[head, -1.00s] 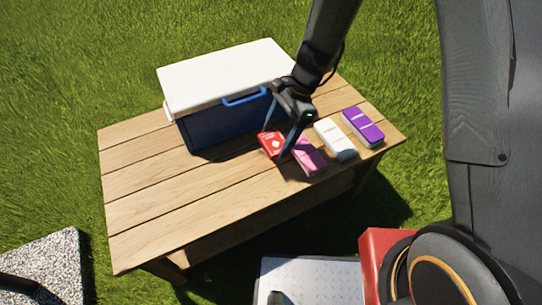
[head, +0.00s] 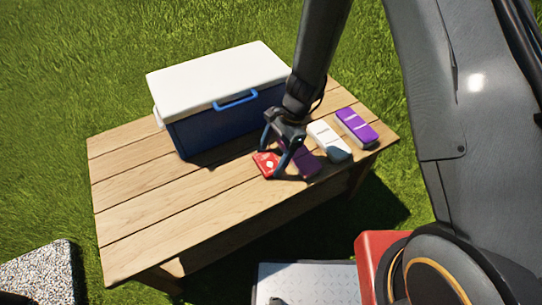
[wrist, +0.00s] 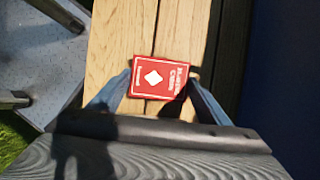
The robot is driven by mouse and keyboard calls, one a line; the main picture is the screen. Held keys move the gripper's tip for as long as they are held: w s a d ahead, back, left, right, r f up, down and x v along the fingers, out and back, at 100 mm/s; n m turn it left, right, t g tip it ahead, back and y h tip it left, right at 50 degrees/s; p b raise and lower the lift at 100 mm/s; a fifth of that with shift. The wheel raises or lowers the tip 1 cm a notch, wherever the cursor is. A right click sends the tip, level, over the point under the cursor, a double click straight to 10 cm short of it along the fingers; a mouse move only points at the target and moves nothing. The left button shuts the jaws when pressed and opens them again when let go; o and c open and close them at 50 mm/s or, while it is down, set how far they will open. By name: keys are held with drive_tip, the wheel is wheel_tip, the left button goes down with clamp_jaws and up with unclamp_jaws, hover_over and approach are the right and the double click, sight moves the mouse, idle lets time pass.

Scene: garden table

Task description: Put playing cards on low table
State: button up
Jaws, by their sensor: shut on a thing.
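The red pack of playing cards (head: 266,164) with a white diamond lies on the wooden low table (head: 150,215), in front of the cooler. In the wrist view the pack (wrist: 160,78) sits between the two fingers, its face toward the camera, with a finger at each end. My gripper (head: 275,160) points down over the pack and is shut on it. In the wrist view the gripper (wrist: 160,92) shows both fingertips at the pack's ends. I cannot tell whether the pack is lifted off the boards.
A blue cooler with a white lid (head: 218,78) stands behind the pack. A pink-purple box (head: 304,162), a white box (head: 328,141) and a purple box (head: 356,127) stand close on the right. The table's left half is clear.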

drive_tip(key=o, duration=1.1)
drive_tip(key=shift+f, duration=0.1)
drive_tip(key=p+v, duration=0.2)
drive_tip(key=v, duration=1.1)
drive_tip(key=s+d+r+n+h, duration=0.1)
drive_tip(key=s+d+r+n, duration=0.3)
drive_tip(key=s+d+r, duration=0.1)
drive_tip(key=s+d+r+n+t+h, duration=0.1)
drive_tip(key=s+d+r+n, duration=0.3)
drive_tip(key=r, duration=0.3)
drive_tip(key=s+d+r+n+t+h, duration=0.1)
drive_tip(key=s+d+r+n, duration=0.3)
drive_tip(key=s+d+r, duration=0.1)
drive_tip(key=shift+s+d+r, duration=0.2)
drive_tip(key=shift+s+r, duration=0.15)
drive_tip(key=shift+s, duration=0.15)
drive_tip(key=shift+s+d+r, duration=0.2)
drive_tip(key=shift+s+r, duration=0.15)
drive_tip(key=shift+s, duration=0.15)
